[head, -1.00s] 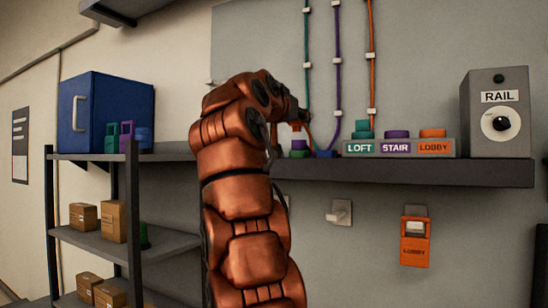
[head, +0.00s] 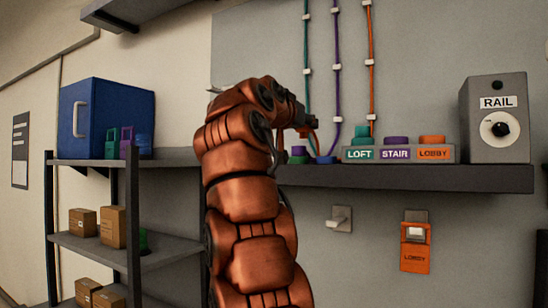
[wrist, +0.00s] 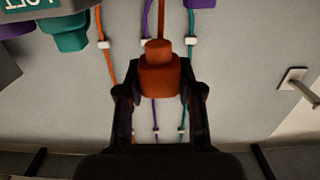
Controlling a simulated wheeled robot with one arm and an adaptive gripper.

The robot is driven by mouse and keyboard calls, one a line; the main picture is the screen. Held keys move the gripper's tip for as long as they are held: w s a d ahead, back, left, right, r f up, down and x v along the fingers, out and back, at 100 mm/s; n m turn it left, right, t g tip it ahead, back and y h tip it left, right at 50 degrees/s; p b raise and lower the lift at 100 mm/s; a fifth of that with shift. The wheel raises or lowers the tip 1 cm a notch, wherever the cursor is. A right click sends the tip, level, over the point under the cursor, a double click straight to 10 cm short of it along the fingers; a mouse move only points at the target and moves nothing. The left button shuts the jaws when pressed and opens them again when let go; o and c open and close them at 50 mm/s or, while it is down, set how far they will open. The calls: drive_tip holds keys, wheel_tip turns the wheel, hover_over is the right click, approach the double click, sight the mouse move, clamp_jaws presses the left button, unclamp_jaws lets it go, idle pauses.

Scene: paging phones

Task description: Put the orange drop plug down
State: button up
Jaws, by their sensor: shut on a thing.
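The orange drop plug (wrist: 159,72) is in the jaws of my gripper (wrist: 160,98) in the wrist view, with a cord running from it. In the head view my gripper (head: 309,124) is held above the wall shelf, left of the labelled block, and the plug is mostly hidden by my arm there. The block has sockets marked LOFT (head: 360,155), STAIR (head: 395,154) and LOBBY (head: 433,153), topped by teal, purple and orange pieces.
A green and purple piece (head: 298,156) and a blue piece (head: 325,159) sit on the wall shelf (head: 420,178) below my gripper. A grey RAIL box (head: 495,140) stands at the right. Teal, purple and orange cords run up the wall. A blue cabinet (head: 115,118) stands at the left.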

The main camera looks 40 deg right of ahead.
drive_tip(key=w+d+p, duration=0.1)
drive_tip(key=w+p, duration=0.1)
drive_tip(key=w, duration=0.2)
drive_tip(key=w+d+p, duration=0.2)
drive_tip(key=w+p, duration=0.1)
drive_tip(key=w, duration=0.2)
drive_tip(key=w+d+f+p, duration=0.1)
drive_tip(key=w+p, duration=0.2)
drive_tip(key=w, duration=0.2)
drive_tip(key=shift+w+d, duration=0.2)
drive_tip(key=shift+w+f, duration=0.25)
drive_tip(key=shift+f, duration=0.05)
drive_tip(key=shift+f+b, duration=1.45)
drive_tip(key=shift+f, duration=0.2)
drive_tip(key=shift+f+b, duration=0.35)
drive_tip(key=shift+f, duration=0.05)
drive_tip(key=o, duration=1.2)
drive_tip(key=shift+c, duration=0.2)
drive_tip(key=shift+r, duration=0.2)
